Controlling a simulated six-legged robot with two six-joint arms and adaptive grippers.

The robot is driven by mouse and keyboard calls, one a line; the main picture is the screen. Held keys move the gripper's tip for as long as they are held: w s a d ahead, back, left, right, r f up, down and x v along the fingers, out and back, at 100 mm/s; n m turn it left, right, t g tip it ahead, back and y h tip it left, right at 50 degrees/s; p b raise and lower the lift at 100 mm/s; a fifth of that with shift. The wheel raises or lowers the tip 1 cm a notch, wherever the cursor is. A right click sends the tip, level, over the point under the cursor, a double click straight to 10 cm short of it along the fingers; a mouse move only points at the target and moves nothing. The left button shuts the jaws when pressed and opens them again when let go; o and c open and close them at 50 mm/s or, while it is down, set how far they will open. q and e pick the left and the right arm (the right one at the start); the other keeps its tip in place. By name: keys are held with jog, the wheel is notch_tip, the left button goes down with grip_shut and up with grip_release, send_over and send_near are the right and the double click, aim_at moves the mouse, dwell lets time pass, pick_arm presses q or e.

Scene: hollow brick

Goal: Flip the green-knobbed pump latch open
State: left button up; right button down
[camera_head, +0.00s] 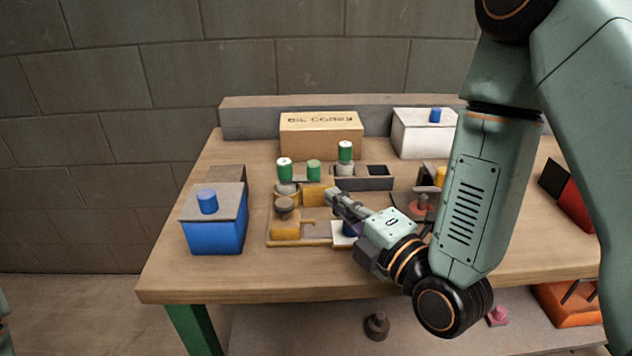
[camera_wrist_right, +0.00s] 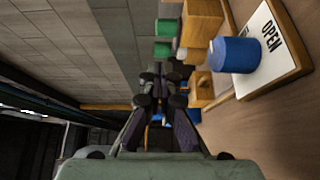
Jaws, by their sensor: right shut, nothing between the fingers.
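Three green-capped pieces stand mid-table in the head view: a left one (camera_head: 284,168), a shorter middle one (camera_head: 313,170) and a rear right one (camera_head: 345,152). I cannot tell for sure which is the pump latch knob. The yellow mechanism (camera_head: 316,194) sits below the first two. Two green pieces also show in the right wrist view (camera_wrist_right: 163,50), beside a yellow block (camera_wrist_right: 201,28). My right gripper (camera_head: 333,194) is shut and empty at the mechanism's right side, below the middle green knob. No contact is clear. My left gripper is not in view.
A white OPEN card (camera_wrist_right: 270,65) with a blue knob (camera_wrist_right: 235,54) lies close beside my right gripper. A blue box (camera_head: 215,235) stands left, a cardboard box (camera_head: 320,135) and a white box (camera_head: 420,138) behind. The table's front left (camera_head: 200,280) is clear.

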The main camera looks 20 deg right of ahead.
jog(key=b+x, duration=0.2)
jog(key=x, duration=0.8)
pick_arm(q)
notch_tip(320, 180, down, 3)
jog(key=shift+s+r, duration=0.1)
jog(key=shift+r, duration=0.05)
pick_arm(e)
jog(key=shift+s, duration=0.1)
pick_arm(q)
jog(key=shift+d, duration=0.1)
pick_arm(e)
jog(key=shift+d, duration=0.1)
